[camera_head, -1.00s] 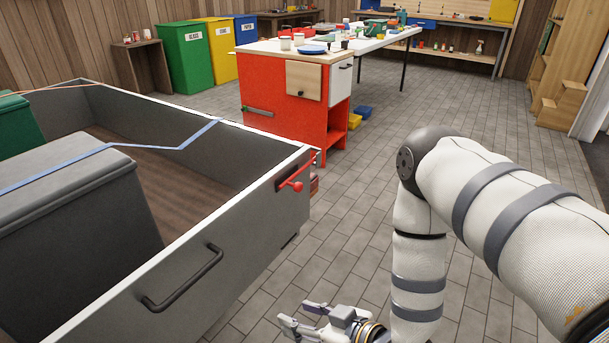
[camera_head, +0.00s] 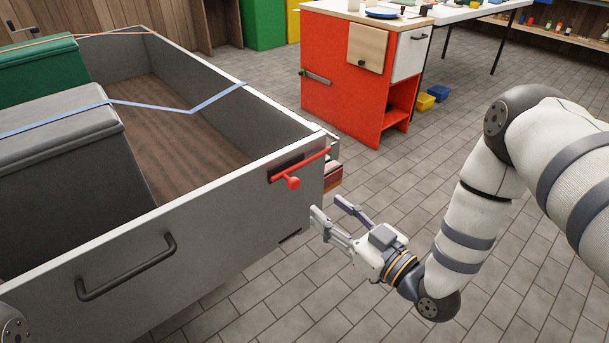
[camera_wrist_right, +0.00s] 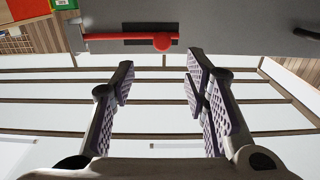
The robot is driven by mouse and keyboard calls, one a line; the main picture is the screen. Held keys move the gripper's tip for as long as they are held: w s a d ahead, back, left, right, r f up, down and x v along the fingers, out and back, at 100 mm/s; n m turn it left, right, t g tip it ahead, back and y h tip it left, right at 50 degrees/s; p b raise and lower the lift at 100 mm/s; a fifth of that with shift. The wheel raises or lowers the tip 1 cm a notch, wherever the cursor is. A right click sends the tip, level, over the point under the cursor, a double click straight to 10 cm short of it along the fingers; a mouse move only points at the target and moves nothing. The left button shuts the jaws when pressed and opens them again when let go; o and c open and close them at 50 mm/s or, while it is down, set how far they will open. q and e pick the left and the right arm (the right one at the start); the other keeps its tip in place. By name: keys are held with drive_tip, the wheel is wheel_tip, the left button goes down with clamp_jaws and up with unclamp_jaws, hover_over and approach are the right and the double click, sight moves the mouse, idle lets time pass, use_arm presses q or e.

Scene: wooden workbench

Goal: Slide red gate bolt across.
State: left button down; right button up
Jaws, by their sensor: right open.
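The red gate bolt (camera_head: 312,164) is mounted at the right end of the grey trailer's near panel (camera_head: 215,225), over a dark recessed plate. Its round red knob (camera_head: 293,183) sticks out towards me. My right gripper (camera_head: 328,205) is open and empty, below and to the right of the knob, with clear space between. In the right wrist view the bolt (camera_wrist_right: 105,37) lies across the top, with the knob (camera_wrist_right: 162,42) beyond the gap between the open fingers (camera_wrist_right: 158,65). My left gripper is not in view.
A dark handle (camera_head: 125,268) sticks out of the panel further left. Grey (camera_head: 60,170) and green (camera_head: 45,68) boxes stand in the trailer under straps. A red cabinet (camera_head: 340,80) stands behind. The tiled floor right of the trailer is open.

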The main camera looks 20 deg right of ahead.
sight(296, 184)
drive_tip(key=b+x, duration=0.1)
drive_tip(key=x, duration=1.1)
drive_tip(key=shift+a, duration=0.2)
drive_tip(key=shift+c, duration=0.6)
clamp_jaws()
